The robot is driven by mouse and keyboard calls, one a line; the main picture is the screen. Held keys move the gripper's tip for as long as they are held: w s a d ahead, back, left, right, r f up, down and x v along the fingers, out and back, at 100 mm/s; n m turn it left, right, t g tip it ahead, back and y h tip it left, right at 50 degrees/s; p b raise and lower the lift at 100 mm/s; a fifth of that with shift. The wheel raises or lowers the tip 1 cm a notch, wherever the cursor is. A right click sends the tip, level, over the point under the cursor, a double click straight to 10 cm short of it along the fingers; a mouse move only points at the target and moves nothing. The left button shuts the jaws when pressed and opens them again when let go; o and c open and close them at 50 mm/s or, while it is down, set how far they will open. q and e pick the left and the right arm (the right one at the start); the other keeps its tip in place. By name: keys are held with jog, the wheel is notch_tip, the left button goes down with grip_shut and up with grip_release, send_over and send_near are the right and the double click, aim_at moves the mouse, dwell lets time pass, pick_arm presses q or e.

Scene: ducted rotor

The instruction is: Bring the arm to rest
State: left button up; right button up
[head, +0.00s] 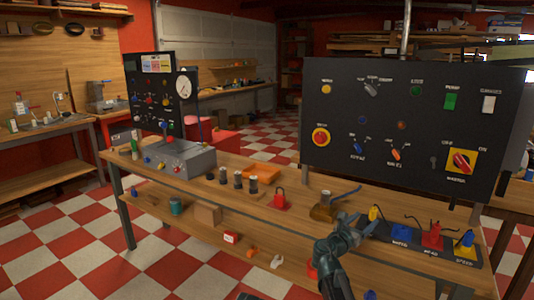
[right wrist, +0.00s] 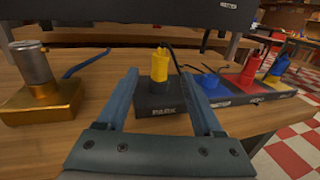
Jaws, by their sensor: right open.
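My right gripper (head: 362,220) is over the right end of the wooden workbench (head: 325,240), its arm coming up from the bottom of the head view. In the right wrist view my right gripper (right wrist: 160,80) is open, with nothing held. A yellow plug (right wrist: 160,65) stands upright in a black block marked PARK (right wrist: 165,105) and shows between the two fingers. I cannot tell how far ahead of the fingertips it is. The yellow plug also shows in the head view (head: 374,212), beside the gripper.
Blue (head: 401,232), red (head: 432,234) and yellow-based (head: 466,243) plug sockets stand right of the gripper. A brass block with a grey cylinder (head: 324,207) is to its left. A black control panel (head: 410,130) rises behind. A red padlock (head: 280,200) sits farther left.

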aim_at(371, 214)
jog(key=x, duration=0.7)
notch_tip(371, 214, up, 8)
jog(key=p, duration=0.7)
jog(key=shift+d+f+p, duration=0.1)
jog(key=shift+f+p, duration=0.05)
jog(key=shift+p, duration=0.25)
jog(key=shift+s+d+f, duration=0.15)
jog(key=shift+s, duration=1.15)
